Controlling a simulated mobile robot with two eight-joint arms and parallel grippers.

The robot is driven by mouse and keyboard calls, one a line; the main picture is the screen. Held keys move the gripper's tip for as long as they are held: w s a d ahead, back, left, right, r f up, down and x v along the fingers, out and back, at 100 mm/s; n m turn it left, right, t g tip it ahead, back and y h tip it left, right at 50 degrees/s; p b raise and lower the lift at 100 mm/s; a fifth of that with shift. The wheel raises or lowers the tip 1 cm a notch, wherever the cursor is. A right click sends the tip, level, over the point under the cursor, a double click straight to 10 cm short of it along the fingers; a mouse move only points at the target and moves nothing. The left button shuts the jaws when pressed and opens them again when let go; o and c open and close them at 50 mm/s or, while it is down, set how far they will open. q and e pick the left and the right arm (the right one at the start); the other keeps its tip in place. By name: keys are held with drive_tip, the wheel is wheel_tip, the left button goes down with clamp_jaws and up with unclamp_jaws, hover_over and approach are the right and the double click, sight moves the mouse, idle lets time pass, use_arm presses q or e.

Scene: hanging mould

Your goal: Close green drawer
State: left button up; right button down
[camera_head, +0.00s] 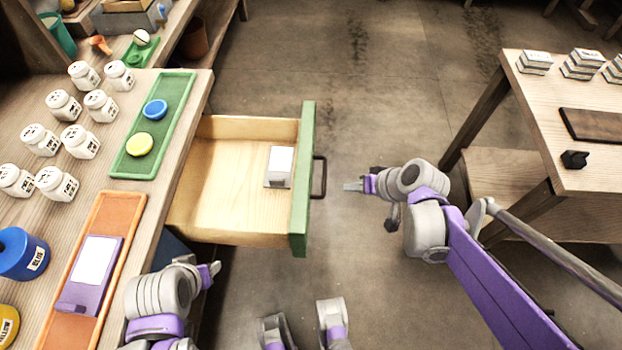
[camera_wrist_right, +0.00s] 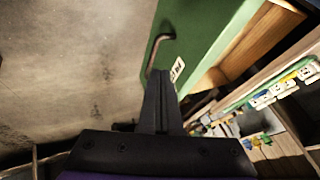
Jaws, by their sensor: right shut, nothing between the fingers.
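The green drawer (camera_head: 304,180) is pulled well out from the bench on the left. A dark handle (camera_head: 319,177) sticks out from its green front. A small white-topped box (camera_head: 280,166) lies inside near the front. My right gripper (camera_head: 347,186) is shut and empty, a short way to the right of the handle and apart from it. In the right wrist view, the closed fingers (camera_wrist_right: 160,80) point toward the green front (camera_wrist_right: 200,40), with the handle (camera_wrist_right: 158,52) close by their tips. My left gripper (camera_head: 213,270) is below the drawer near the bench edge; its finger state is unclear.
The bench top (camera_head: 150,205) holds several white jars (camera_head: 80,140), a green tray (camera_head: 178,107) with two lids, an orange tray (camera_head: 80,323) and a blue pot (camera_head: 20,255). A second table (camera_head: 540,120) stands at the right. Open floor (camera_head: 370,90) lies between.

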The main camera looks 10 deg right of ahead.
drive_tip(key=b, duration=0.3)
hover_over(318, 198)
drive_tip(key=d, duration=0.4)
wheel_tip(318, 198, down, 8)
drive_tip(key=f, duration=0.1)
drive_tip(key=shift+a+r, duration=0.3)
drive_tip(key=shift+a, duration=0.7)
drive_tip(key=shift+a+r, duration=0.25)
drive_tip(key=shift+a, duration=0.7)
drive_tip(key=w+a, duration=0.3)
drive_tip(key=a, duration=0.8)
drive_tip(key=w+a, duration=0.3)
drive_tip(key=a, duration=0.9)
drive_tip(key=w+a, duration=0.3)
drive_tip(key=a, duration=0.8)
drive_tip(key=shift+w+a+p, duration=0.15)
drive_tip(key=shift+w+p, duration=0.15)
drive_tip(key=shift+w, duration=0.1)
drive_tip(key=shift+a+r, duration=0.1)
drive_tip(key=shift+r, duration=0.05)
